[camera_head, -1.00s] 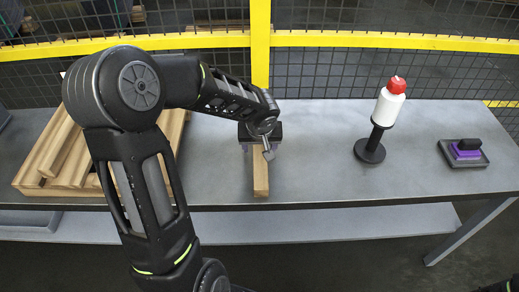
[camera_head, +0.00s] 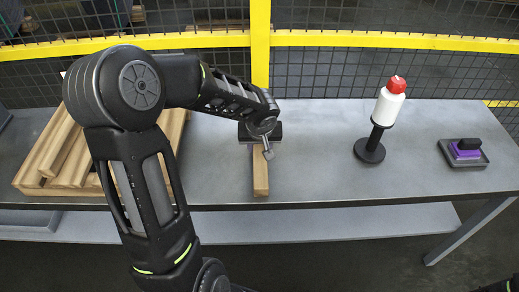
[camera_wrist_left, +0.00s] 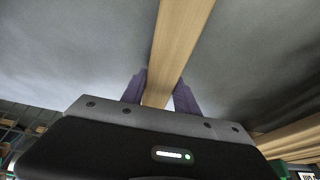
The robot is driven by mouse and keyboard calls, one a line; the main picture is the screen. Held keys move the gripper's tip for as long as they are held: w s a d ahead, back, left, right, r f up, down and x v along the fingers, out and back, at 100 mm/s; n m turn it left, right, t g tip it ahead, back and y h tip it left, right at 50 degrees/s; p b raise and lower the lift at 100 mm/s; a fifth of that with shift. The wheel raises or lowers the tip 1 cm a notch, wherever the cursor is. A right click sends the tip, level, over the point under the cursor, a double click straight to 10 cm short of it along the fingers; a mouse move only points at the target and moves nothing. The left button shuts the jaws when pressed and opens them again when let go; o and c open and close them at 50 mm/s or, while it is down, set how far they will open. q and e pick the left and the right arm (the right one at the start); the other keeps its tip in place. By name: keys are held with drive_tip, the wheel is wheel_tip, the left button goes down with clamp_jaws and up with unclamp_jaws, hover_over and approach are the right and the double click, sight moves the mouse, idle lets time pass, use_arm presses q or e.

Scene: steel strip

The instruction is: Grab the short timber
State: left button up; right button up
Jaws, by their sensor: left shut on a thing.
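The short timber (camera_head: 261,180) is a small light-brown wooden bar on the grey table, with its near end close to the table's front edge. My left gripper (camera_head: 260,146) is over its far part, pointing down, and hides that part in the head view. In the left wrist view the timber (camera_wrist_left: 179,45) runs between the two purple fingers of my left gripper (camera_wrist_left: 160,98), which are shut on it. I cannot tell whether the timber is lifted off the table. My right gripper is not clearly seen.
A wooden pallet-like stack (camera_head: 60,165) lies at the left, partly behind my left arm. A white bottle with a red cap (camera_head: 390,103) is on a black stand (camera_head: 370,148). A purple-and-black block (camera_head: 466,150) sits in a grey tray at the right. A yellow-railed mesh fence (camera_head: 400,41) stands behind.

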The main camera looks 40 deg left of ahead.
use_arm(q)
clamp_jaws()
drive_tip(key=shift+r, duration=0.15)
wheel_tip(320, 180, up, 10)
drive_tip(key=shift+f, duration=0.1)
idle(0.6)
idle(0.4)
